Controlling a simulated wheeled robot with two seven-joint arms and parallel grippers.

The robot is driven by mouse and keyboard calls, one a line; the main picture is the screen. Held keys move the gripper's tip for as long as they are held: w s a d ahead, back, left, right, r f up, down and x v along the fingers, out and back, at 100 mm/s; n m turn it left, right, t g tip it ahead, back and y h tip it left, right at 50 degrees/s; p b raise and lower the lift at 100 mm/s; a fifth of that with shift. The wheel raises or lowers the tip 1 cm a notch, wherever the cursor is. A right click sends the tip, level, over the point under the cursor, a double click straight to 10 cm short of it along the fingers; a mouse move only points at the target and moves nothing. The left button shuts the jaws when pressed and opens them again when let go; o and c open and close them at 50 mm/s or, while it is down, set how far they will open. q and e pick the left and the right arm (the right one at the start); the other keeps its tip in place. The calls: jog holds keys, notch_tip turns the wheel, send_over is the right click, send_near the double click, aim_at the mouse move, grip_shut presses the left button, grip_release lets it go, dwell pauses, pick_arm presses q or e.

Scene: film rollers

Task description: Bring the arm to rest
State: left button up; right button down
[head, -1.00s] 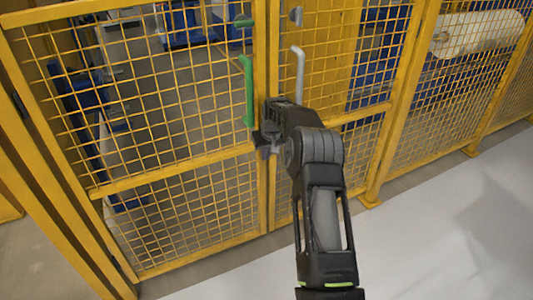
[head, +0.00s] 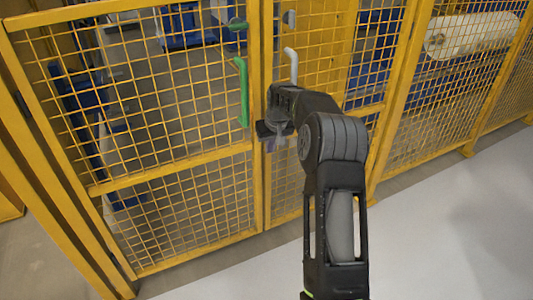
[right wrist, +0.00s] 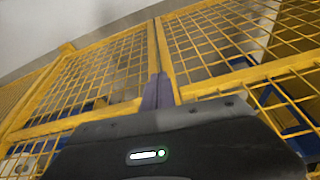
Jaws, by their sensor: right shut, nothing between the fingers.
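My right arm reaches up from the bottom of the head view toward a yellow mesh fence. My right gripper (head: 270,143) is at the fence gate, just below and right of the green handle (head: 241,92), apart from it. In the right wrist view its purple-grey fingers (right wrist: 157,92) are together with nothing between them, in front of a yellow post. A grey handle (head: 291,65) stands above the gripper in the head view, partly hidden at its lower end. My left gripper does not show.
The yellow mesh gate (head: 185,149) and fence panels span the view close to my arm. Behind them are blue machine parts (head: 78,100) and a large white roll (head: 470,34). The pale floor (head: 450,235) at the lower right is clear.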

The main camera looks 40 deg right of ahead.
jog(key=shift+s+r, duration=0.35)
jog(key=shift+r, duration=0.25)
